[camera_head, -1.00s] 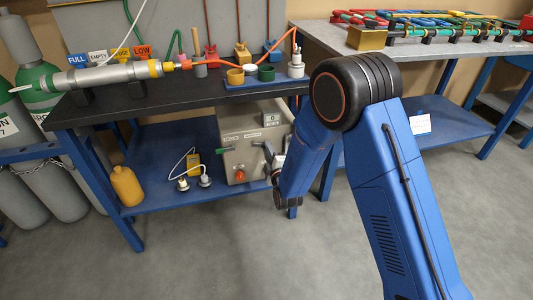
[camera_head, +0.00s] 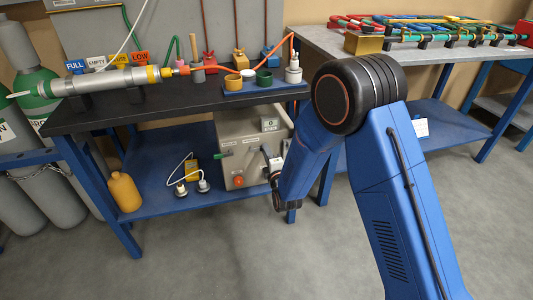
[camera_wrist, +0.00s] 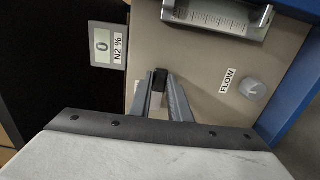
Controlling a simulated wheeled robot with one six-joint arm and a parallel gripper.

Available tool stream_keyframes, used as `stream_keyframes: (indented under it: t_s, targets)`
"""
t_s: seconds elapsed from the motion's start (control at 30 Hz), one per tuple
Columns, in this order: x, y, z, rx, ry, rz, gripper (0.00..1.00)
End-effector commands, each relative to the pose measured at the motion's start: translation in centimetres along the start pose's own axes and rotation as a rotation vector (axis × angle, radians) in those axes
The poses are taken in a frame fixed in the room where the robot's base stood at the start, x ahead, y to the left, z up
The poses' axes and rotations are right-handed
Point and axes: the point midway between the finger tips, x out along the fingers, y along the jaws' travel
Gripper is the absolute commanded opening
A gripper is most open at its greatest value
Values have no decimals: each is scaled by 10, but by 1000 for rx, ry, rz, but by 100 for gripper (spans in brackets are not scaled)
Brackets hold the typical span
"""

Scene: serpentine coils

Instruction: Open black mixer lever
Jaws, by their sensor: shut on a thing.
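The mixer is a beige-grey box (camera_head: 238,140) on the lower blue shelf. Its front has a green handle, a red knob and a small display. The black mixer lever (camera_wrist: 160,77) sits between my fingertips in the wrist view, with a pale metal part just below it. My gripper (camera_wrist: 161,92) is shut on this lever. In the head view my gripper (camera_head: 274,168) is at the right part of the box front, partly hidden by my arm. The display (camera_wrist: 103,44) reads 0, beside an N2 % label.
A flow knob (camera_wrist: 253,89) and a clear flow gauge (camera_wrist: 220,17) are on the same panel. A blue table leg stands close to the right of the box. Plugs (camera_head: 202,186) and a yellow bottle (camera_head: 124,191) share the shelf. The floor in front is clear.

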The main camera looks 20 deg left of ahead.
Motion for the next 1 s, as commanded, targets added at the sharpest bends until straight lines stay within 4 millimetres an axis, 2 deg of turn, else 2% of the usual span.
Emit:
stream_keyframes:
  t_s: [0.03,0.07,0.13,0.43,0.57,0.67,1.0]
  targets:
    - [0,0,-1,-2,1,-1,0]
    - [0,0,-1,-1,1,-1,19]
    - [0,0,-1,-1,1,-1,36]
    - [-1,0,0,0,1,0,36]
    - [-8,0,0,0,1,-1,36]
    - [-21,0,-1,0,2,-2,36]
    - [-87,-1,0,0,1,-2,36]
